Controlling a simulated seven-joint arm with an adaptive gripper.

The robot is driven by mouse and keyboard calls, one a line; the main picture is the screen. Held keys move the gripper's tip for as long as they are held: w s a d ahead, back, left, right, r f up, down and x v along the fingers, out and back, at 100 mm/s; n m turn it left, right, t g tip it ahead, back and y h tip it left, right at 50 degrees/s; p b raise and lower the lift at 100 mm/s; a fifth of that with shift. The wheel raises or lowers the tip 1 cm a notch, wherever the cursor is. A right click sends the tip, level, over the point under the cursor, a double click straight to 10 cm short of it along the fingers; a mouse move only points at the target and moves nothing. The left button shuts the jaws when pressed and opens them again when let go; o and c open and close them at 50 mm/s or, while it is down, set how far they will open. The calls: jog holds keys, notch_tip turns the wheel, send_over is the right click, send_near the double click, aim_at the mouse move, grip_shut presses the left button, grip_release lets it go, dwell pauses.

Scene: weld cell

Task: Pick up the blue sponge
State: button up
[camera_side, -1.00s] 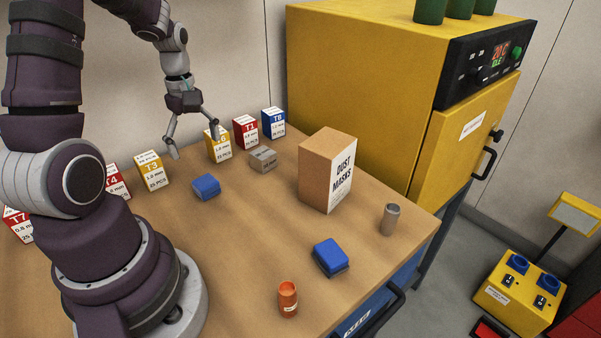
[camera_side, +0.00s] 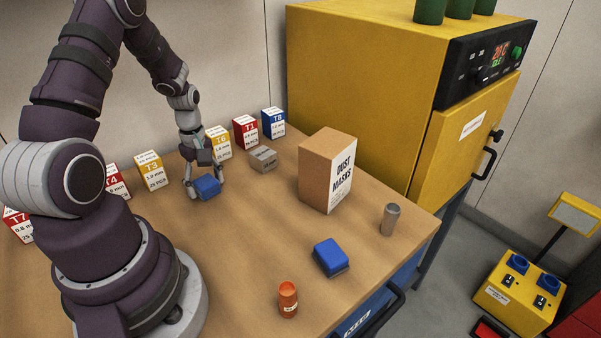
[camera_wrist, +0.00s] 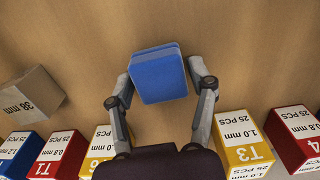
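One blue block (camera_side: 207,187), sponge-like in shape, lies on the workbench near the row of small boxes. It also shows in the wrist view (camera_wrist: 158,73), slightly rotated. My gripper (camera_side: 205,189) is lowered over it with one finger on each side. In the wrist view my gripper (camera_wrist: 161,80) is open, with its fingertips close beside the block's left and right edges; I cannot tell whether they touch it. A second blue block (camera_side: 330,254), with a greyish lower layer, lies near the bench's front edge, away from my gripper.
Small labelled boxes, including T3 (camera_side: 152,171) and T1 (camera_side: 245,131), stand along the back. A grey box (camera_side: 263,159) and a dust mask carton (camera_side: 325,170) stand to the right. A metal cylinder (camera_side: 390,219) and orange bottle (camera_side: 288,299) stand near the front edge. The bench middle is clear.

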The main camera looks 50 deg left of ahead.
jog(key=c, duration=0.4)
